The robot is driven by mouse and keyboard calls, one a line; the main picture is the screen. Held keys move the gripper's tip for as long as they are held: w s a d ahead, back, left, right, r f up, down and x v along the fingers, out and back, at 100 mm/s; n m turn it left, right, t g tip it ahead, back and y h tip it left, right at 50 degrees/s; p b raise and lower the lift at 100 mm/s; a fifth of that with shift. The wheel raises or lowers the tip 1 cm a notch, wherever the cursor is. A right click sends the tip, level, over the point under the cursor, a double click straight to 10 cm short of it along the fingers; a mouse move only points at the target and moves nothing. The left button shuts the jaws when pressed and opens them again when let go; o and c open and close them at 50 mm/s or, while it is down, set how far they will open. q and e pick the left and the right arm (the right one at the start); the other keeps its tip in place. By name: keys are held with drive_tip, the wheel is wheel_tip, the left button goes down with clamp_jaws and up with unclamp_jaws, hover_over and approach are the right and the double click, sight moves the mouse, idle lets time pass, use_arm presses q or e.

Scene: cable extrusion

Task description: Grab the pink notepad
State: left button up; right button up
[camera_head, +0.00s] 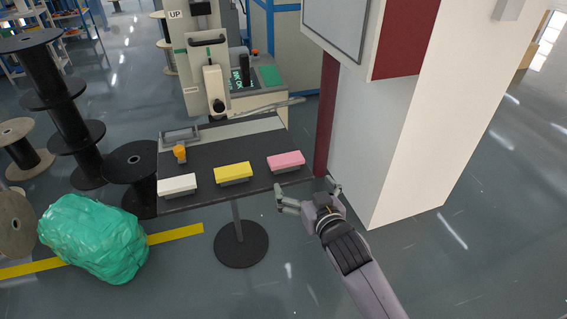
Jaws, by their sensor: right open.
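The pink notepad (286,160) lies at the right end of a row of pads on the dark table (215,150). The yellow notepad (233,172) is to its left, and the white notepad (177,184) is further left. My right gripper (306,193) is open and empty. In the picture it appears just below and to the right of the pink notepad, by the table's front right corner, apart from the notepad. My left gripper does not show.
An orange knob-like object (180,153) and a grey device (180,135) are on the table's left part. A tall white cabinet (385,140) stands close right of the table. A green bag (93,237) and black spools (132,170) are on the left.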

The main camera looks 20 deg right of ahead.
sight(287, 162)
drive_tip(key=w+f, duration=0.1)
drive_tip(key=w, duration=0.3)
drive_tip(key=w+f, duration=0.1)
drive_tip(key=w, duration=0.4)
drive_tip(key=w+f+p, duration=0.1)
drive_tip(key=w, duration=0.4)
drive_tip(key=shift+a+f, duration=0.1)
drive_tip(key=shift+a, duration=0.1)
drive_tip(key=c, duration=1.1)
